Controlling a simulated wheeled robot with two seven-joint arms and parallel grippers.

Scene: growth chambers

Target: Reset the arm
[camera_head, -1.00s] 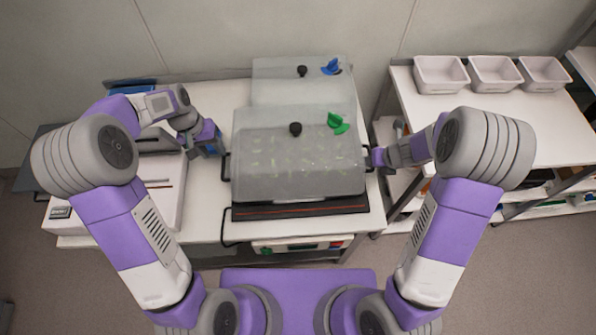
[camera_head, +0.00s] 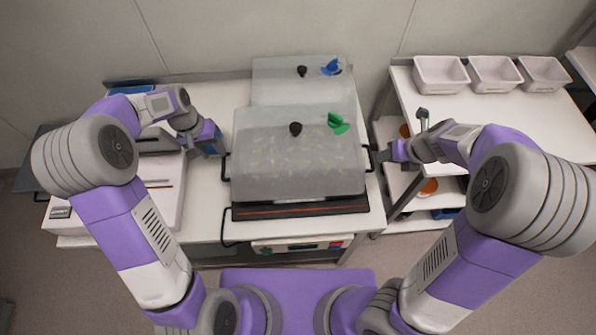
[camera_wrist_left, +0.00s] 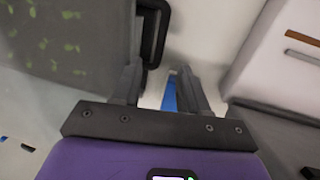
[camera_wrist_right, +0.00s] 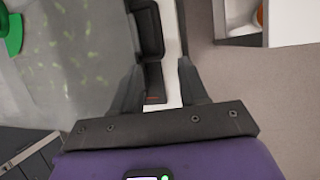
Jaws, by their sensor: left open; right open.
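My left gripper (camera_head: 217,148) is beside the left side of the front growth chamber's clear lid (camera_head: 290,175). In the left wrist view its fingers (camera_wrist_left: 160,88) are apart with nothing between them, near the dark side handle (camera_wrist_left: 152,35). My right gripper (camera_head: 382,156) is at the lid's right side, close to the right handle (camera_head: 370,160). In the right wrist view its fingers (camera_wrist_right: 160,82) are apart. The right handle (camera_wrist_right: 147,35) shows just beyond them, and no grip on it is seen. The lid sits over the chamber, with pale green seedlings showing through.
A second lidded chamber (camera_head: 290,90) stands behind. A white device (camera_head: 165,195) is on the left of the table. At right, a shelved table (camera_head: 490,120) carries grey bins (camera_head: 440,74) and stands close to my right arm. Floor shows between the two tables.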

